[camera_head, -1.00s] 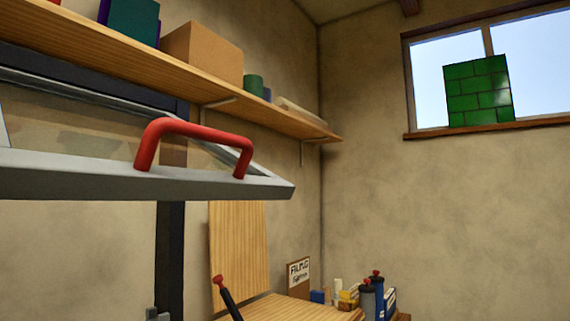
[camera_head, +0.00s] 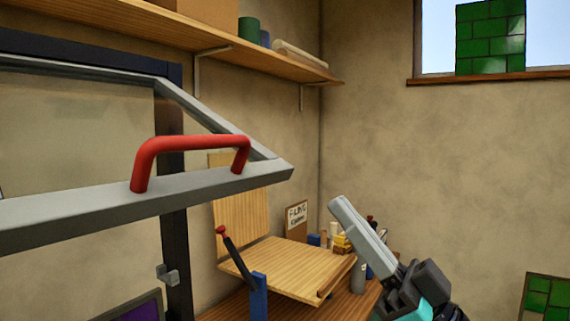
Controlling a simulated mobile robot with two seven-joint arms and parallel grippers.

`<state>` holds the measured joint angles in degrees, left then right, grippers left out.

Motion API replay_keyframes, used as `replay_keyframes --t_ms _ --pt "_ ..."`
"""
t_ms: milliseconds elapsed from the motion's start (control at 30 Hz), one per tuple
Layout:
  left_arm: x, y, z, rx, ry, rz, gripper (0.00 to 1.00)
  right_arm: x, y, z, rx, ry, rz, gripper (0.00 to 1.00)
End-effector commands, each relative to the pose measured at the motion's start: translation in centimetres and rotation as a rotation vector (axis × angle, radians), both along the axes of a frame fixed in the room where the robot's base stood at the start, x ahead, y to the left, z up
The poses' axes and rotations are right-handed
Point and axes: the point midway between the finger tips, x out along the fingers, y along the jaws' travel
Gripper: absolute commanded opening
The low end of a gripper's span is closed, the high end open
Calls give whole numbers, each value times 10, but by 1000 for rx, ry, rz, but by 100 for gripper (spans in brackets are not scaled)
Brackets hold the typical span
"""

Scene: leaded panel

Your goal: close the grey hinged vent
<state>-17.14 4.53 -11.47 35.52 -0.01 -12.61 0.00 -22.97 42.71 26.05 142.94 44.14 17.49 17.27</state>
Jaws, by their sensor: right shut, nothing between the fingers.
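The grey vent (camera_head: 75,206) is a framed glazed panel that stands swung out from its dark frame (camera_head: 174,225) at the left. A red handle (camera_head: 190,143) is fixed on its near edge bar. A small grey catch (camera_head: 167,275) sits on the dark frame below the vent. My right gripper (camera_head: 340,206) is at the lower right, pointing up and left. It is shut and empty, apart from the vent, to the right of and below the handle. My left gripper is not in view.
A wooden bench (camera_head: 290,267) with a dark red-knobbed lever (camera_head: 236,252) stands below the vent. Bottles and small boxes (camera_head: 342,242) sit behind my right gripper. A wooden shelf (camera_head: 230,42) runs above.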

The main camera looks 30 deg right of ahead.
Motion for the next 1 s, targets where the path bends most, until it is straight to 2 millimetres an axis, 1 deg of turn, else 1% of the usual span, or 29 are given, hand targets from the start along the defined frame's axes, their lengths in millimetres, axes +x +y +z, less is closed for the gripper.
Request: replay_keyframes --t_ms 33,133,567,833,1000 --pt "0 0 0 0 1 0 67 -3 3 4 -1 -9 9 0" --pt "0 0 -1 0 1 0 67 -3 4 6 0 -13 10 0" --pt "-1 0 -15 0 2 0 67 11 11 21 0 -15 8 0" --pt "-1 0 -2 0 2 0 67 27 20 43 1 -12 9 0" --pt "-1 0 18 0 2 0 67 42 28 64 1 -11 10 0"
